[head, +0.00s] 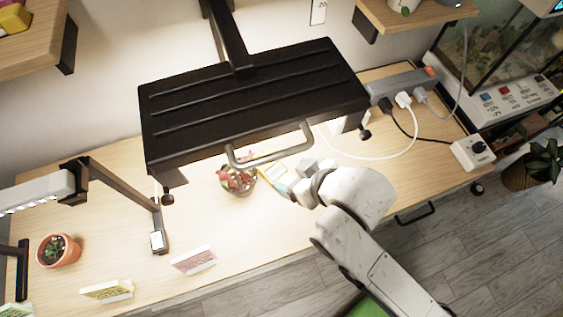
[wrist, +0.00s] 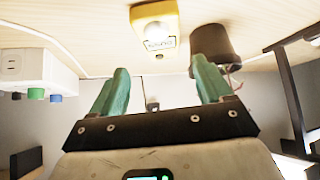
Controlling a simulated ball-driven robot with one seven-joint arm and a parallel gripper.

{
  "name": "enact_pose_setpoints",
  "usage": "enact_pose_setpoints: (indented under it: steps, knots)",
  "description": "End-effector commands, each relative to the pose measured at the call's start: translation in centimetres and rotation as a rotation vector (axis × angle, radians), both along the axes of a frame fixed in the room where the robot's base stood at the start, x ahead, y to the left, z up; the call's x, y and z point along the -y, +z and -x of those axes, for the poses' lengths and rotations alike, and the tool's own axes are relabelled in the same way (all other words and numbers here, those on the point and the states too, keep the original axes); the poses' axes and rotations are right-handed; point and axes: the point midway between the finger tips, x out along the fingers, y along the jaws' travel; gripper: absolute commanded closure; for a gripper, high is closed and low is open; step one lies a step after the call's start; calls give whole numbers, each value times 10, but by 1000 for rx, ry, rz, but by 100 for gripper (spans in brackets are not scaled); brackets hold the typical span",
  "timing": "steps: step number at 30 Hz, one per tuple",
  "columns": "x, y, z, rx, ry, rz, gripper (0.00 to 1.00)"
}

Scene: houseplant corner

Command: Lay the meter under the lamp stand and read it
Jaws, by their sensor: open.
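The yellow meter (wrist: 155,22) with a white dome and a small label lies on the wooden bench. In the wrist view it is just beyond the fingertips and between their lines, apart from them. In the head view the meter (head: 272,172) is partly hidden by my gripper (head: 284,187). In the wrist view my gripper (wrist: 160,75) is open, with green fingers and nothing between them. A black lamp stand (head: 143,197) with a white light bar (head: 38,190) stands on the left of the bench. The meter's reading cannot be made out.
A wide black lamp hood (head: 255,105) with a front handle (head: 270,147) hangs over the bench, close above my gripper. A red-leaved plant (head: 238,181) stands left of the meter. Small cards (head: 193,260) and a terracotta pot (head: 58,251) are at the left. Cables run at the right.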

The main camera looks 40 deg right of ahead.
Motion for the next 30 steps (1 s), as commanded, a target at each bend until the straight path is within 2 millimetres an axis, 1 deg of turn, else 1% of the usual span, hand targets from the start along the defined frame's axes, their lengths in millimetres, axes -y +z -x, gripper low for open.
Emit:
enact_pose_setpoints:
  steps: [3,6,14,21,25,30]
  knots:
    - [-1,-15,-13,0,-3,-1,21]
    - [-1,-24,-22,0,-3,-3,21]
    - [-2,-38,-34,0,-4,-5,21]
    - [-4,-62,-56,1,-5,-5,21]
    - [-5,-69,-61,1,-5,-6,21]
    - [-5,-70,-61,1,-5,-6,21]
